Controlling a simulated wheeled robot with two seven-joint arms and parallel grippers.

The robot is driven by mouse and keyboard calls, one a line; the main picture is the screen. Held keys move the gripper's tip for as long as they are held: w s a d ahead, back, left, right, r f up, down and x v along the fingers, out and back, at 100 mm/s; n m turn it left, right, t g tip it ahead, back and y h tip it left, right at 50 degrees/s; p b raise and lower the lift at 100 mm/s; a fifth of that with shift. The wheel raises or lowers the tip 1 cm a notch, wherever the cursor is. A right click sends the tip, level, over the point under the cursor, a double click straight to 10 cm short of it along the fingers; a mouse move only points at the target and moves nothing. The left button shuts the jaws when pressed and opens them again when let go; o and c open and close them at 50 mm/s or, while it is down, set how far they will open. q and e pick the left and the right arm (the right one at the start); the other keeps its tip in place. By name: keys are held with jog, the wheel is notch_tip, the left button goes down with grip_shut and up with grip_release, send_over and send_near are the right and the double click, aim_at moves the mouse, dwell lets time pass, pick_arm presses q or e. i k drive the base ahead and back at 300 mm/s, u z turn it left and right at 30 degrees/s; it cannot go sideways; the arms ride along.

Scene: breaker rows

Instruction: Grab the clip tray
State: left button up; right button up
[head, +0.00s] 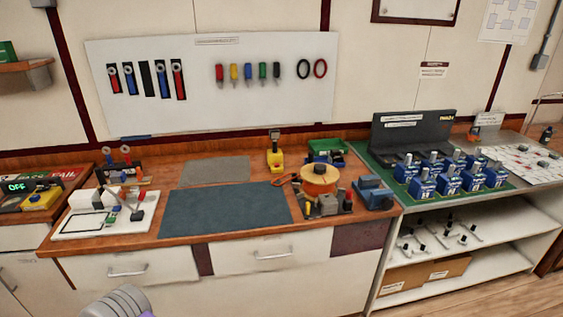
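No label marks a clip tray, so I cannot tell for sure which thing it is. A small green open tray (327,145) sits at the back right of the wooden workbench, with dark contents that are too small to make out. A flat white tray or board with a dark outline (78,222) lies at the bench's front left, with white blocks and small coloured parts on and beside it. Neither gripper shows. A grey rounded part, probably of my own arm, shows at the bottom edge, left of centre, below the bench front.
A dark mat (225,208) covers the bench's middle. An orange spool (320,180), a blue tool (373,193) and a yellow tool (275,158) crowd the right side. Several blue breakers (448,182) stand on a green mat at right. White shelves (470,262) lie below.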

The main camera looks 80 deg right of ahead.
aim_at(311, 158)
jog(key=k, duration=1.2)
jog(key=z, duration=1.5)
